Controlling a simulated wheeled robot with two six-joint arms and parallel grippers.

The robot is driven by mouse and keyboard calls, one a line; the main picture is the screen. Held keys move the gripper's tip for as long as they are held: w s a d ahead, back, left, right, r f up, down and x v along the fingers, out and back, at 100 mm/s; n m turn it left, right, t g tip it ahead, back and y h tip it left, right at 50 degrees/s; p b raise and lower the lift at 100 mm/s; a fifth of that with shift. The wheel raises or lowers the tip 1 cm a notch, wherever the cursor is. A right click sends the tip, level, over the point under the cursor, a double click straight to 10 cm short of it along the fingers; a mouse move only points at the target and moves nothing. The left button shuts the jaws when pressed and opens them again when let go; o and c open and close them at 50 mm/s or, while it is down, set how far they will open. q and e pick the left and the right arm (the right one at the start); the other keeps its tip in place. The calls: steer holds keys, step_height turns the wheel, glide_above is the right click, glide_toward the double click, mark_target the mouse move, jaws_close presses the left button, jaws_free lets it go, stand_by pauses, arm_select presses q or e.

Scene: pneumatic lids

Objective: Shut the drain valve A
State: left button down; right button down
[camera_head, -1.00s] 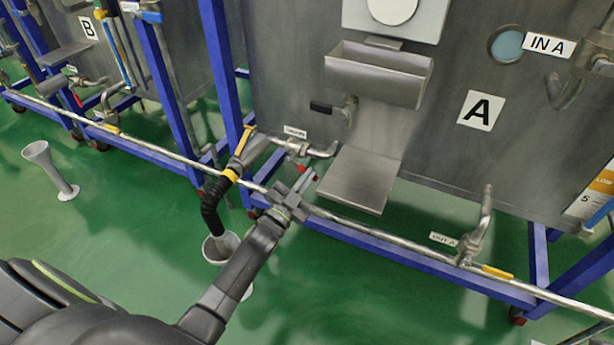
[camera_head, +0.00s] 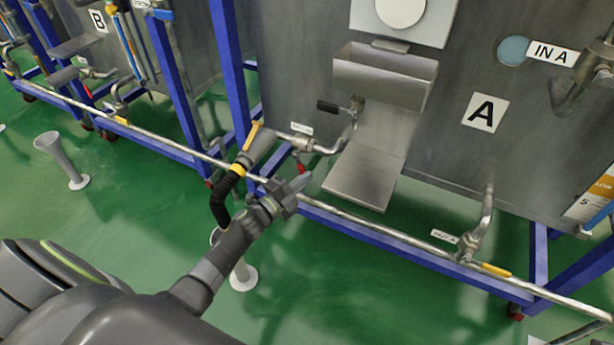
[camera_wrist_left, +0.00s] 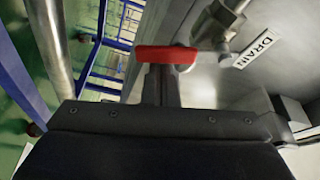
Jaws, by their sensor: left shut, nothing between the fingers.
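The drain valve of tank A has a small red handle (camera_head: 299,163) below its metal pipe (camera_head: 328,149), near a small white label (camera_head: 302,128). In the left wrist view the red handle (camera_wrist_left: 166,54) lies crosswise just beyond my fingertips, with the DRAIN label (camera_wrist_left: 256,50) to its right. My left gripper (camera_head: 303,183) is shut and empty, just below the handle in the head view. Whether the fingers touch the handle I cannot tell. My right gripper is in neither view.
A silver rail (camera_head: 372,222) and blue frame (camera_head: 397,244) run along the tank's front. A metal plate (camera_head: 360,178) juts out right of the valve. A black hose (camera_head: 220,201) hangs left of my gripper over a white funnel stand (camera_head: 243,278). Another pipe (camera_head: 484,225) stands farther right.

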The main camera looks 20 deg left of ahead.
arm_select(q)
steer(key=shift+a+f+m+g+p, duration=0.2)
steer(key=shift+a+m, duration=0.15)
steer(key=shift+m, duration=0.25)
steer(key=shift+a+f+m+g+p, duration=0.1)
steer(key=shift+a+m+g+p, duration=0.15)
steer(key=shift+m, duration=0.35)
steer(key=shift+a, duration=0.1)
